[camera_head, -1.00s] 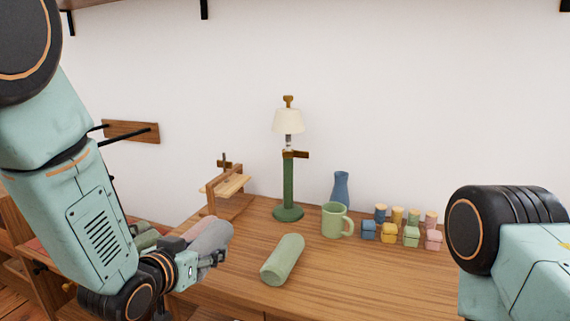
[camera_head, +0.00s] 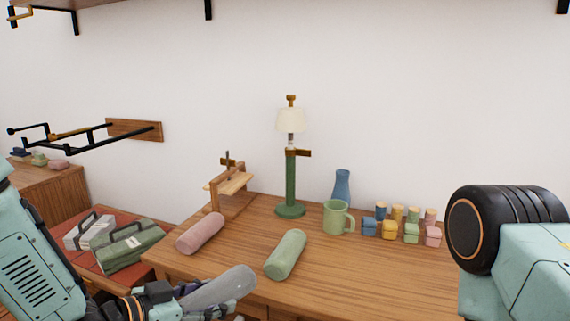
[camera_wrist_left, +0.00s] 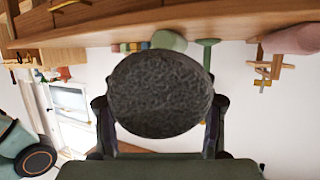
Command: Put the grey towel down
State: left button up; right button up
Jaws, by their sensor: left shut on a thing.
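The grey towel (camera_head: 222,289) is a rolled cylinder at the table's front edge in the head view. My left gripper (camera_head: 205,293) is shut on it. In the left wrist view the towel's dark round end (camera_wrist_left: 160,93) fills the middle, between the two fingers. The towel overlaps the table edge in the picture; I cannot tell whether it touches the wooden table (camera_head: 350,280). A pink rolled towel (camera_head: 200,233) and a green rolled towel (camera_head: 286,254) lie on the table beyond it. My right gripper is out of view; only part of the right arm shows.
A green lamp (camera_head: 291,185), a green mug (camera_head: 337,218), a blue vase (camera_head: 342,187) and several small coloured jars stand at the back. A small wooden stand (camera_head: 230,190) is at the back left. Bare tabletop lies right of the green towel. A wall rack (camera_head: 135,130) juts out left.

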pick_arm(q)
jog(key=s+a+f+m+g+h, duration=0.1)
jog(key=s+a, duration=0.3)
jog(key=s, duration=0.4)
jog(key=shift+m+g+h, duration=0.5)
jog(key=shift+m+g, duration=0.1)
jog(key=shift+m, duration=0.1)
